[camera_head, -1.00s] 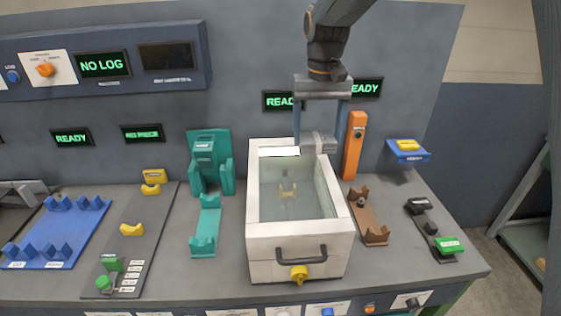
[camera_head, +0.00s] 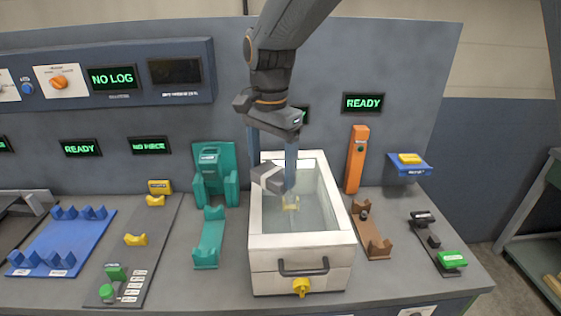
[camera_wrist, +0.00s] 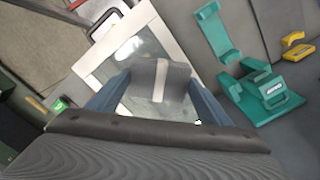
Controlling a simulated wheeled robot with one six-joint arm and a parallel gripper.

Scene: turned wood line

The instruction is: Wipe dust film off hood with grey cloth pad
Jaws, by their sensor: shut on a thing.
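The hood is a white box (camera_head: 300,240) with a clear window (camera_head: 316,205) in its top, at the middle of the bench. A yellow cradle shape shows dimly through the window. My gripper (camera_head: 272,178) is shut on the grey cloth pad (camera_head: 268,179), which has a pale band. The pad is tilted at the left rim of the hood, near the back; I cannot tell whether it touches. In the wrist view the pad (camera_wrist: 175,82) sits between the two fingers, in front of the window (camera_wrist: 138,55). Dust film is not clearly distinguishable on the window.
A teal stand (camera_head: 215,180) and teal cradle (camera_head: 209,240) are close left of the hood. An orange post (camera_head: 357,160) and brown cradle (camera_head: 371,232) are close right. A black handle (camera_head: 303,268) and yellow knob (camera_head: 301,287) project from the hood's front.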

